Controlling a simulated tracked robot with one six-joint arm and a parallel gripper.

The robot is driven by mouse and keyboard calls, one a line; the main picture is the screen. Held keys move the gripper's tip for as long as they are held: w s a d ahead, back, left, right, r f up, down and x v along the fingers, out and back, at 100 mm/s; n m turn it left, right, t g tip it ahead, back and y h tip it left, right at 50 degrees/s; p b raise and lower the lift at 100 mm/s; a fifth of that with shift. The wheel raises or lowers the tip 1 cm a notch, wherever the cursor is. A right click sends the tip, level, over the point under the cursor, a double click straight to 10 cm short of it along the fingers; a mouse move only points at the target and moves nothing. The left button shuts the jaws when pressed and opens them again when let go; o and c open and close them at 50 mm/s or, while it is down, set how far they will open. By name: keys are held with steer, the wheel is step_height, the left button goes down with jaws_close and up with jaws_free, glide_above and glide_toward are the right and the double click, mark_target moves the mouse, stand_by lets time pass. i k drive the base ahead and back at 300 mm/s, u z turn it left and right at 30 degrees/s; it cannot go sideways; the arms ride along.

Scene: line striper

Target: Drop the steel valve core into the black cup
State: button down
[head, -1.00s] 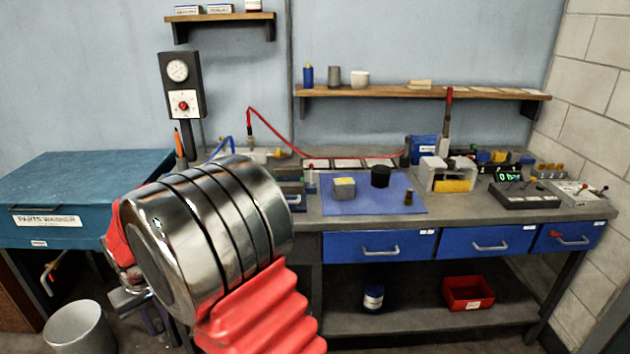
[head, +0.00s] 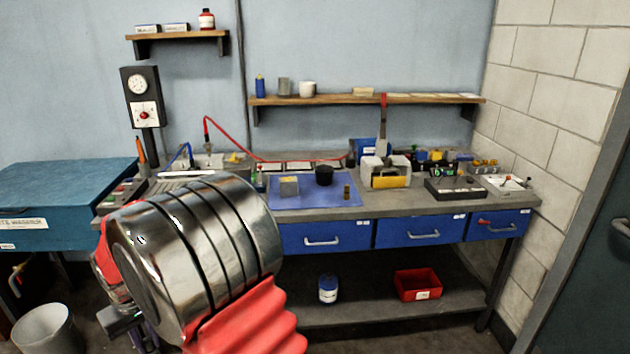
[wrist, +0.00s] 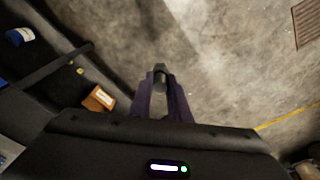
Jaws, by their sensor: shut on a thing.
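The black cup (head: 324,176) stands upright on a blue mat (head: 330,199) on the workbench. My gripper (wrist: 160,76) points down over the concrete floor in the wrist view. Its two dark purple fingers are shut on a small grey piece (wrist: 160,84), which looks like the steel valve core. Only part of that piece shows between the fingertips. In the head view my chrome and red arm hides most of the gripper at lower left, well apart from the cup. The inside of the cup is too small to make out.
A sponge-like block (head: 289,186) and a small brass piece (head: 347,191) flank the cup on the mat. A grey holder (head: 386,172) stands to the right. A red bin (head: 418,285) and a can (head: 328,289) sit on the lower shelf. A bucket (head: 45,330) stands at left.

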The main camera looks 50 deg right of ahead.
mark_target(326, 182)
steer(key=z, duration=0.85)
